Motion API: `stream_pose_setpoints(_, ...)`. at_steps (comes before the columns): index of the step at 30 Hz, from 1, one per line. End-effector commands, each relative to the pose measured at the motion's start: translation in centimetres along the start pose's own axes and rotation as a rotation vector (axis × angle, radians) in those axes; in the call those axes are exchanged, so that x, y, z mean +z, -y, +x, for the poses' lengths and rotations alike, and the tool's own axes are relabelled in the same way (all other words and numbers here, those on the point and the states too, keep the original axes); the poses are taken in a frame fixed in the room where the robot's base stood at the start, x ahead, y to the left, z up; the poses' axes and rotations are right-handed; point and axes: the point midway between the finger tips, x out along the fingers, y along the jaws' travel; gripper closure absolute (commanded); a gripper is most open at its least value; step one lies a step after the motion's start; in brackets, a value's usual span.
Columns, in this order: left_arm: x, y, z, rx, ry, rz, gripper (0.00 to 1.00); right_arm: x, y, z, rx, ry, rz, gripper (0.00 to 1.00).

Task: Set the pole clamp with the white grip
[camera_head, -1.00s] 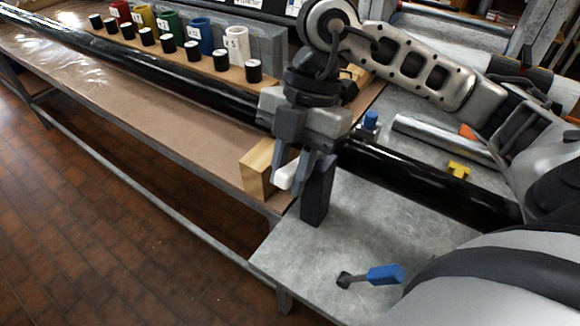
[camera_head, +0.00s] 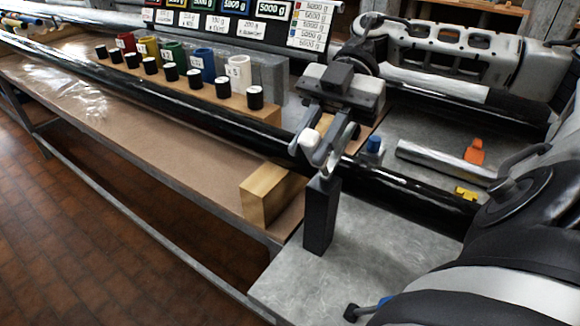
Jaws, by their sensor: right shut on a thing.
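My right gripper (camera_head: 325,150) is above the near side of the long black pole (camera_head: 215,113). Its fingers are shut on a small white grip (camera_head: 309,138), which shows between them. A dark upright block (camera_head: 320,217) stands on the grey metal plate just below the gripper. The pole clamp's body is not clear to me; the gripper hides part of the pole there. My left gripper is not in view.
A wooden block (camera_head: 266,196) is under the pole, left of the dark block. A blue knob (camera_head: 374,146), a yellow piece (camera_head: 466,193) and an orange piece (camera_head: 474,151) are to the right. Coloured cups and black cylinders line a wooden rack (camera_head: 262,116) behind the pole.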

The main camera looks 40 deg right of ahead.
Motion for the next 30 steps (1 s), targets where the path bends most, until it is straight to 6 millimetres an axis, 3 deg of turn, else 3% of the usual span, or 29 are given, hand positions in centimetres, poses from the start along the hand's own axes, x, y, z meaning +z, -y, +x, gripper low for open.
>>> stream_pose_setpoints(12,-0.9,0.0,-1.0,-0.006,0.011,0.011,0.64,0.7,0.3,-4.0,0.011,-0.355,0.005,1.00)
stream_pose_setpoints(30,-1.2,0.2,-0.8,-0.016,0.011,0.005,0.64,1.7,0.5,-5.5,0.006,-0.540,0.002,1.00)
